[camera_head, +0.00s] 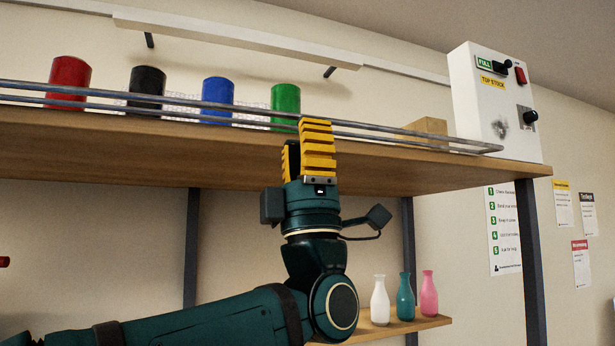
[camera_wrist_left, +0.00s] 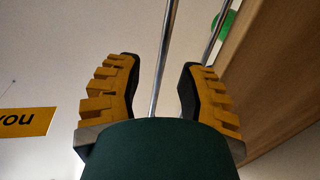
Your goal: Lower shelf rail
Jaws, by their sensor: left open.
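The shelf rail (camera_head: 370,131) is a pair of thin metal bars along the front edge of the upper wooden shelf (camera_head: 420,178). My left gripper (camera_head: 311,130) points upward at the rail, with its yellow ridged fingers at bar height. In the left wrist view my gripper (camera_wrist_left: 158,78) is open, its fingers well apart. One bar of the rail (camera_wrist_left: 163,55) appears in the gap between them, and the other bar shows behind the right finger. I cannot tell whether a finger touches the rail. My right gripper is not in view.
Behind the rail stand red (camera_head: 70,78), black (camera_head: 147,88), blue (camera_head: 218,98) and green (camera_head: 285,102) cylinders and a cardboard block (camera_head: 427,127). A white control box (camera_head: 485,105) stands at the shelf's right end. Bottles (camera_head: 404,300) stand on a lower shelf.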

